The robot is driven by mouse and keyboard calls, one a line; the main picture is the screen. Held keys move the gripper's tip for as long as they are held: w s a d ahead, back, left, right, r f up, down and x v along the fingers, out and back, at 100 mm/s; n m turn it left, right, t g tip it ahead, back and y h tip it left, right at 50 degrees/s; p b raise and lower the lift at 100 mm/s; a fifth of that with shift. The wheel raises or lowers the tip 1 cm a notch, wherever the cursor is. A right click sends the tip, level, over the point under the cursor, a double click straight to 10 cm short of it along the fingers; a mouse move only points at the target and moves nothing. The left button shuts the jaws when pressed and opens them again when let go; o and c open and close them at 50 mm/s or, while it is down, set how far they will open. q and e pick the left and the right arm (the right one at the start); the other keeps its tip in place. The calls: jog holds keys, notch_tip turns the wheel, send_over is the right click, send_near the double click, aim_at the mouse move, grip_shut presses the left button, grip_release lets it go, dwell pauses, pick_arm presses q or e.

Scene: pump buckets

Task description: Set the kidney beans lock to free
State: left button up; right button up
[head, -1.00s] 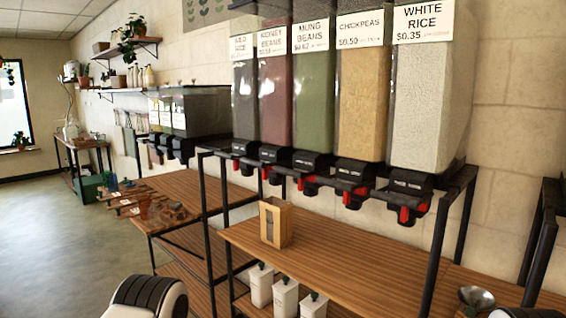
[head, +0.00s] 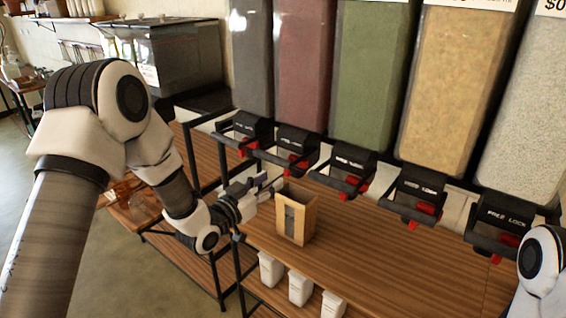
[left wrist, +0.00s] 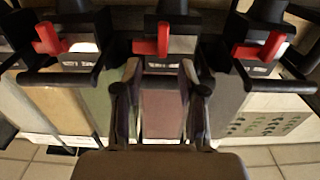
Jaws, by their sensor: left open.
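The kidney beans bin (head: 305,65) is the dark red one, second from the left of the bins in the head view. Its black dispenser (head: 290,140) has a red lock lever (head: 297,165) underneath. In the left wrist view, which is upside down, the kidney beans dispenser is central, with its red lever (left wrist: 162,38) and label (left wrist: 160,65). My left gripper (head: 270,184) is open and empty, in front of and below this dispenser. Its fingers (left wrist: 160,92) stand apart on either side of the bin in the wrist view. Whether the lever is touched is unclear. My right gripper is not visible.
A wooden box (head: 297,217) stands on the shelf (head: 380,255) just below my left gripper. Neighbouring dispensers with red levers flank the kidney beans one, including the mung beans dispenser (head: 343,165). White containers (head: 300,285) stand on the lower shelf.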

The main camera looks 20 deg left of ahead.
aim_at(285, 171)
pick_arm(q)
jog(key=x, duration=0.2)
jog(key=p+x, duration=0.2)
jog(key=x, duration=0.1)
jog(key=shift+w+a+f, duration=0.15)
jog(key=shift+w+f, duration=0.15)
jog(key=shift+w, duration=0.15)
jog(key=shift+w+d, duration=0.25)
jog(key=shift+w, duration=0.15)
jog(key=shift+s, duration=0.1)
